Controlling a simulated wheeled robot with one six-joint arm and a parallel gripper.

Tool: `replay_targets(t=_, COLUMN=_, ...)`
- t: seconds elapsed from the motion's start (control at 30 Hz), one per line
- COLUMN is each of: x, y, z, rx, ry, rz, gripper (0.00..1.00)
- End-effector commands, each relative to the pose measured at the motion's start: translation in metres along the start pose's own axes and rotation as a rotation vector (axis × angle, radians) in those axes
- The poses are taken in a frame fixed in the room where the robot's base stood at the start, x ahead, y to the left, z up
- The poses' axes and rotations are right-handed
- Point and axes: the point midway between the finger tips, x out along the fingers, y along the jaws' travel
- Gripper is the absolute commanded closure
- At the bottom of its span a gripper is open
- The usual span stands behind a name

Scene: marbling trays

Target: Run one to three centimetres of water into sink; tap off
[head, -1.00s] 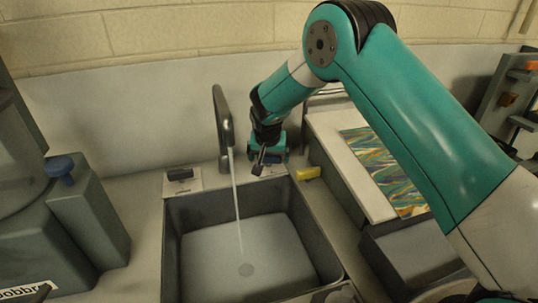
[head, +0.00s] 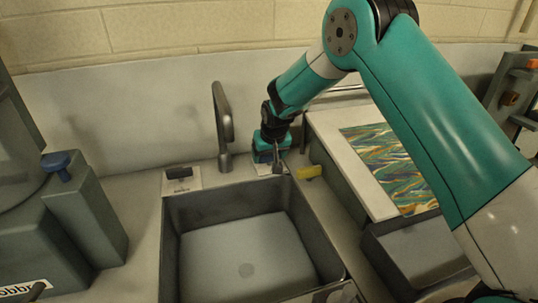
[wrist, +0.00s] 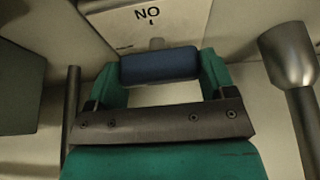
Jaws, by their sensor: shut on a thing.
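The grey sink (head: 170,235) is in the lower middle of the head view. A pale, flat surface (head: 215,262) covers its bottom, with the round drain showing in it; it looks like shallow water, but I cannot read its depth. The grey tap (head: 222,125) stands behind the sink, with no stream from its spout; it also shows at right in the wrist view (wrist: 288,58). My gripper (head: 268,158) is at the sink's back right corner. In the wrist view its teal fingers are shut on a blue handle (wrist: 158,66).
A plate with a black lever (head: 180,173) sits left of the tap. A grey machine with a blue knob (head: 57,163) stands at left.

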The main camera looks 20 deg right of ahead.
Motion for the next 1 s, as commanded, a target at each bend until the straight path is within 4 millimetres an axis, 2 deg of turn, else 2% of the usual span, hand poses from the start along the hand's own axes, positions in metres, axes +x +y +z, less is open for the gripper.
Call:
replay_targets(t=0.07, x=0.000, y=0.000, z=0.000, rx=-0.002, ry=0.000, rz=0.000, gripper=0.47)
replay_targets(t=0.1, x=0.000, y=0.000, z=0.000, rx=-0.002, ry=0.000, rz=0.000, gripper=0.21)
replay_targets(t=0.2, x=0.000, y=0.000, z=0.000, rx=-0.001, ry=0.000, rz=0.000, gripper=0.00)
replay_targets(t=0.43, x=-0.001, y=0.000, z=0.000, rx=0.000, ry=0.001, rz=0.000, gripper=0.00)
replay_targets(t=0.57, x=-0.011, y=-0.001, z=-0.001, rx=0.000, ry=0.003, rz=0.000, gripper=0.00)
replay_targets(t=0.67, x=-0.029, y=-0.001, z=-0.001, rx=0.000, ry=0.005, rz=0.000, gripper=0.00)
replay_targets(t=1.0, x=-0.116, y=0.000, z=-0.001, rx=0.000, ry=0.005, rz=-0.001, gripper=0.00)
